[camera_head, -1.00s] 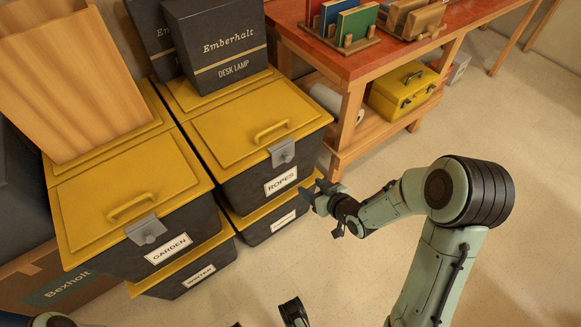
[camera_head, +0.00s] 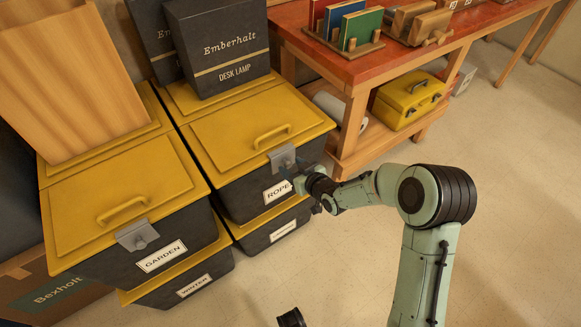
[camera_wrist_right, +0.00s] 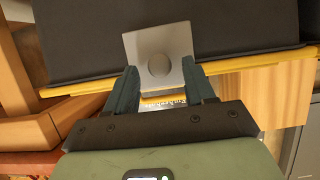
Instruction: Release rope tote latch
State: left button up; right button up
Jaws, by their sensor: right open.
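The rope tote (camera_head: 240,185) is a dark bin with a yellow lid (camera_head: 225,125) and a white label reading ROPE, its end hidden by my gripper. Its grey metal latch (camera_head: 283,158) hangs at the front edge of the lid. My right gripper (camera_head: 292,178) is at the tote's front, just below and in front of the latch. In the right wrist view my right gripper (camera_wrist_right: 161,85) is open, its two fingers either side of the lower part of the latch plate (camera_wrist_right: 160,55), which has a round button. Contact cannot be told.
The garden tote (camera_head: 125,215) stands left of the rope tote, each atop another bin. A desk lamp box (camera_head: 222,45) stands at the back. A red-topped workbench (camera_head: 345,65) with a yellow toolbox (camera_head: 408,98) is at the right. The floor (camera_head: 520,200) at right is clear.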

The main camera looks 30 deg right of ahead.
jog(key=shift+w+f, duration=0.25)
jog(key=shift+w, duration=0.4)
